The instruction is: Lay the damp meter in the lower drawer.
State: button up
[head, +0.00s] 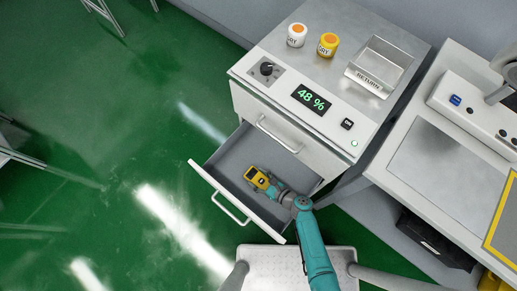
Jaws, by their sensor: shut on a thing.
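The damp meter (255,177) is a small yellow block with a dark face. It is over the inside of the open lower drawer (197,168); I cannot tell whether it touches the drawer floor. My gripper (269,184) is shut on the right end of the meter, its fingers small and partly hidden by my teal arm. The lower drawer is pulled out, with a grey inside and a white front with a bar handle (230,209). No other object shows in the drawer.
The upper drawer (270,130) is shut above the open one. On the cabinet top stand a white jar (296,41), a yellow jar (328,50) and a metal return tray (380,65). A display (311,99) reads 48 %. A bench (430,160) stands to the right.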

aim_at(262, 181)
jog(key=shift+f, duration=0.35)
jog(key=shift+s+f, duration=0.2)
jog(key=shift+f, duration=0.1)
jog(key=o, duration=1.2)
jog(key=shift+s+f, duration=0.1)
jog(key=shift+s, duration=0.05)
jog(key=shift+r, duration=0.55)
jog(key=shift+w+r+v, duration=0.15)
jog(key=shift+v, duration=1.7)
jog(key=shift+w+r+v, duration=0.15)
jog(key=shift+v, duration=1.65)
